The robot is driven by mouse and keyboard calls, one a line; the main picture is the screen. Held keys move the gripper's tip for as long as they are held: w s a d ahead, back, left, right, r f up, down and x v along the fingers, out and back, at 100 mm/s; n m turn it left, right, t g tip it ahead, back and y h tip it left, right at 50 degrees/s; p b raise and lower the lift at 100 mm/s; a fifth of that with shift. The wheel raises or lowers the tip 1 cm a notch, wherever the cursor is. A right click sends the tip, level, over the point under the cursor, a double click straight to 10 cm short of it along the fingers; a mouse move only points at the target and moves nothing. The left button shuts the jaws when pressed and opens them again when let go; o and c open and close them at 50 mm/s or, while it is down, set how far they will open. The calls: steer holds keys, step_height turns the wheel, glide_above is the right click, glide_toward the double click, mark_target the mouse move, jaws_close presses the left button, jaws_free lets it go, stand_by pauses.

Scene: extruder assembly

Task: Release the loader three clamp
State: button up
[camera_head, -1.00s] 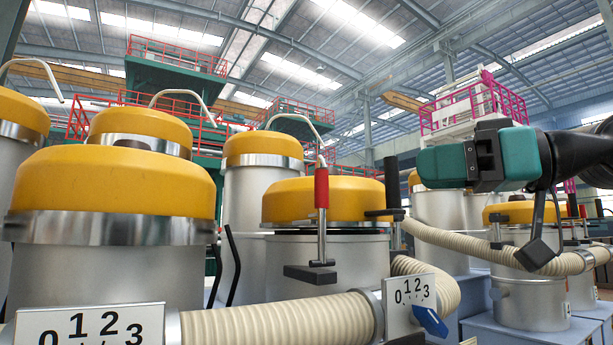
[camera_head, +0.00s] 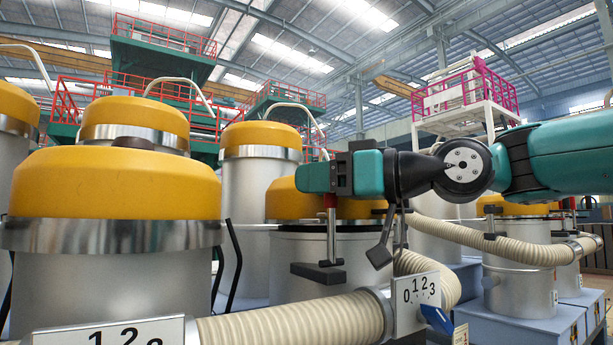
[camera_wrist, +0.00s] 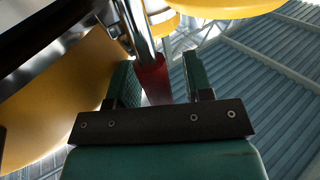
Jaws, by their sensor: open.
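The clamp has a red handle (camera_head: 331,201) on a metal rod with a dark foot (camera_head: 318,272), on the front of a yellow-lidded loader (camera_head: 290,203). The handle hangs roughly upright, and its upper part is hidden behind my gripper (camera_head: 318,178). In the wrist view my gripper (camera_wrist: 158,80) is open, with its two green fingers apart. The red handle (camera_wrist: 152,80) shows between them, with a metal rod (camera_wrist: 140,30) beyond it. I cannot tell whether a finger touches the handle.
A large yellow-lidded loader (camera_head: 110,200) stands close at left, with others behind. A beige hose (camera_head: 290,318) crosses the front to a number plate (camera_head: 416,290). A second dark-handled clamp (camera_head: 391,210) is just right of my gripper. More loaders and hoses stand at right.

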jaws_close()
steer(key=s+d+f+n+y+b, duration=0.1)
steer(key=s+d+n+y+b, duration=0.3)
steer(key=b, duration=1.7)
steer(key=s+n+y, duration=0.2)
steer(key=shift+f+g+y+b, duration=0.3)
steer(key=shift+y+b, duration=0.05)
steer(key=shift+y, duration=0.05)
steer(key=shift+r, duration=0.1)
jaws_free()
